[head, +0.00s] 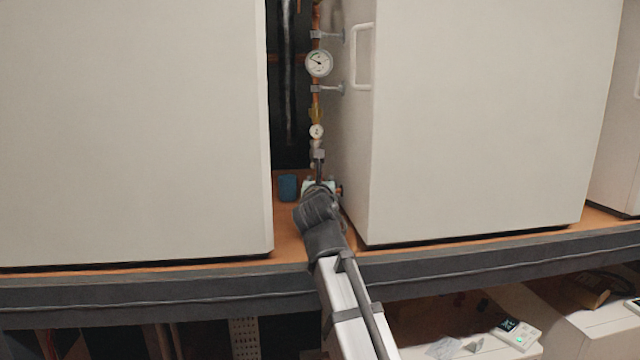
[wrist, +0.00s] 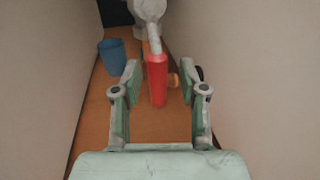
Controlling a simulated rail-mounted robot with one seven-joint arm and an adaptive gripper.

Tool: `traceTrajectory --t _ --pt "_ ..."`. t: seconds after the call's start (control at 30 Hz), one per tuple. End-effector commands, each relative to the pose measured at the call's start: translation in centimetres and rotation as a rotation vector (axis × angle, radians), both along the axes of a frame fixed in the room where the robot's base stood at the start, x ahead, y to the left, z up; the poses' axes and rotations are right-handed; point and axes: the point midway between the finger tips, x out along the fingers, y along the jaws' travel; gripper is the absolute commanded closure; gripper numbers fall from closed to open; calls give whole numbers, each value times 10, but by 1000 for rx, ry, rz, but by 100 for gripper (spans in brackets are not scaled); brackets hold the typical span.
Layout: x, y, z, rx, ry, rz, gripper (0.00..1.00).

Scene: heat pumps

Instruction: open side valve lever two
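A red valve lever (wrist: 157,80) shows in the wrist view, with a pale grey stem running up from its far end to a whitish round part (wrist: 148,10). My gripper (wrist: 157,72) has its two green-grey fingers spread apart, one on each side of the lever's red handle. A gap shows between the handle and each finger, so it is not gripped. In the head view my gripper (head: 320,188) is at the foot of the copper pipe (head: 316,105) in the gap between two white cabinets. My own arm hides the lever there.
White cabinets (head: 130,130) and (head: 480,110) wall in the narrow gap on both sides. A blue cup (head: 287,188) stands left of my gripper; it also shows in the wrist view (wrist: 112,56). Round gauges (head: 319,63) sit on the pipe above. An orange-brown shelf surface lies below.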

Motion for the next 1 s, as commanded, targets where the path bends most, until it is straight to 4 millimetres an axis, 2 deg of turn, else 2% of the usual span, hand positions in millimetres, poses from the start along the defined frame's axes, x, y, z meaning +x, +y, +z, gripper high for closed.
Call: traceTrajectory --t 0.27,0.37,0.7,0.83,1.0 --pt "-9 1 -1 2 0 2 58" --pt "-22 2 -1 3 -1 3 58" --pt "-86 8 -2 1 -2 2 58" --pt "-105 10 -1 1 -1 2 58" --pt "-118 11 -1 1 0 0 58"
